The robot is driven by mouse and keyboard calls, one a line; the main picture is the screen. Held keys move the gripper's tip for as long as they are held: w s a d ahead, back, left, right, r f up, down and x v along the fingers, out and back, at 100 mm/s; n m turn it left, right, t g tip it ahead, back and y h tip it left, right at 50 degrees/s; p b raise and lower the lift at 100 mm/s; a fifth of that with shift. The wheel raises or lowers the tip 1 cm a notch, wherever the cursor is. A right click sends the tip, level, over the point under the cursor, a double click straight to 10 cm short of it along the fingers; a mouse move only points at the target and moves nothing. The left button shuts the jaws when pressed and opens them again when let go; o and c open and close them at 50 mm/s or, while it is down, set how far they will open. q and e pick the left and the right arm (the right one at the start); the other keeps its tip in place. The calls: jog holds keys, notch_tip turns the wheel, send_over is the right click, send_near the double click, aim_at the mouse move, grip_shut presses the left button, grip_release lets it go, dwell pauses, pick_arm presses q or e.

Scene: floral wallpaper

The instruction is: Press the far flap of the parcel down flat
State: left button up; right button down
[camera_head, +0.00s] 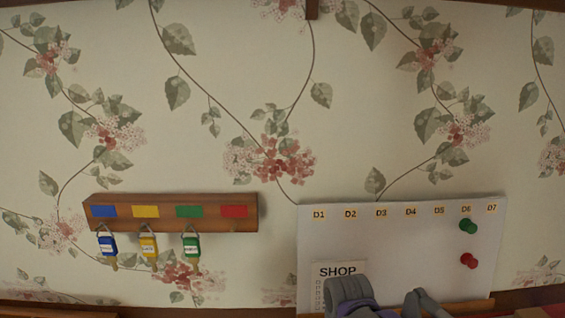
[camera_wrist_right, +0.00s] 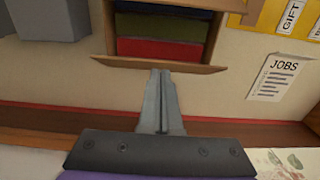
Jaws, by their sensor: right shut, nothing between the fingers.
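In the right wrist view an open brown box (camera_wrist_right: 108,28), which looks like the parcel, holds blue, green and red items (camera_wrist_right: 160,48). A narrow brown flap (camera_wrist_right: 110,62) runs along its lower side in that view and looks raised; I cannot tell whether it is the far flap. My right gripper (camera_wrist_right: 160,74) is shut and empty, its tips at the middle of that flap's edge. I cannot tell whether they touch it. In the head view the parcel is out of frame, and grey and purple parts of my arm show at the bottom. My left gripper is not identifiable.
The head view shows floral wallpaper, a key rack (camera_head: 170,198) with coloured tags, and a white board (camera_head: 400,250) with green (camera_head: 468,226) and red pins (camera_head: 468,261). The wrist view shows a grey block (camera_wrist_right: 50,18), a JOBS sheet (camera_wrist_right: 275,78) and a wooden edge (camera_wrist_right: 60,118).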

dwell(0.4)
jog(key=shift+f+b, duration=0.5)
jog(key=shift+f, duration=0.4)
pick_arm(q)
jog(key=shift+s+f, duration=0.25)
jog(key=shift+f, duration=0.35)
pick_arm(e)
jog(key=shift+r, duration=0.1)
jog(key=shift+r+p, duration=1.45)
jog(key=shift+r, duration=0.95)
pick_arm(q)
jog(key=r, duration=0.1)
jog(key=w+r, duration=0.1)
jog(key=r, duration=0.1)
jog(key=shift+w+r, duration=0.25)
jog(key=shift+r, duration=0.05)
pick_arm(e)
jog(key=shift+f, duration=0.1)
pick_arm(q)
jog(key=shift+s, duration=0.1)
